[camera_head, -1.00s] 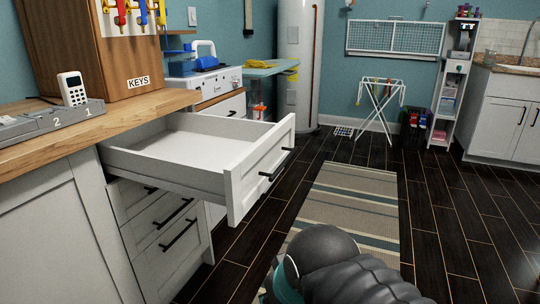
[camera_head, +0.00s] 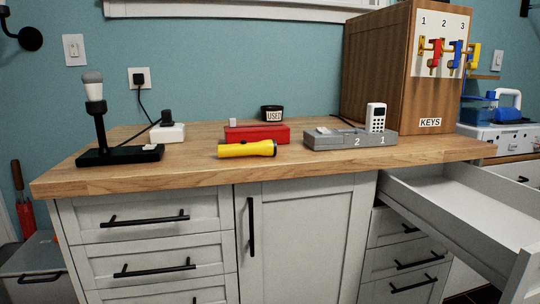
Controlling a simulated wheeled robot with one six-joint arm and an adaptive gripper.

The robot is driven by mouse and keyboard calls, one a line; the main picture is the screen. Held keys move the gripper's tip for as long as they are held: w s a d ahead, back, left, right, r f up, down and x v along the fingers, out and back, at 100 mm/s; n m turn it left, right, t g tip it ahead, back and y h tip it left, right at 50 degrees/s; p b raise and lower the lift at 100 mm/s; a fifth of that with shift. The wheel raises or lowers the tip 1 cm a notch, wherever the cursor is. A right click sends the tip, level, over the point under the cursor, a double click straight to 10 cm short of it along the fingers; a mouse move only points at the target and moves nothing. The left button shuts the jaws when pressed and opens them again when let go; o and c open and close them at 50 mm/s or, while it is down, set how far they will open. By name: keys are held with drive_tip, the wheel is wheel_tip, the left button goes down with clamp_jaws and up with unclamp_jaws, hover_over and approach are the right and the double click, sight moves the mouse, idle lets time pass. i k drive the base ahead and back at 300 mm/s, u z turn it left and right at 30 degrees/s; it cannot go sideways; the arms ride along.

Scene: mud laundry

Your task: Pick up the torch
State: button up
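A yellow torch (camera_head: 246,149) with a dark end lies on its side on the wooden countertop (camera_head: 200,175), near the front edge. It lies just in front of a red box (camera_head: 257,133). My gripper is not in view in the current head view, so I cannot see its state.
A grey numbered dock (camera_head: 335,141) with a white handset (camera_head: 376,117) stands right of the torch. A black stand holding a lamp-like device (camera_head: 97,120) is at left. An open drawer (camera_head: 470,205) juts out at right. The counter's front strip is clear.

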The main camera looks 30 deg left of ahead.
sight(268, 147)
drive_tip(key=z, duration=0.25)
drive_tip(key=k, duration=0.25)
drive_tip(key=u, duration=0.8)
drive_tip(key=i, duration=0.15)
drive_tip(key=u, duration=2.25)
drive_tip(key=i, duration=1)
drive_tip(key=z, duration=0.85)
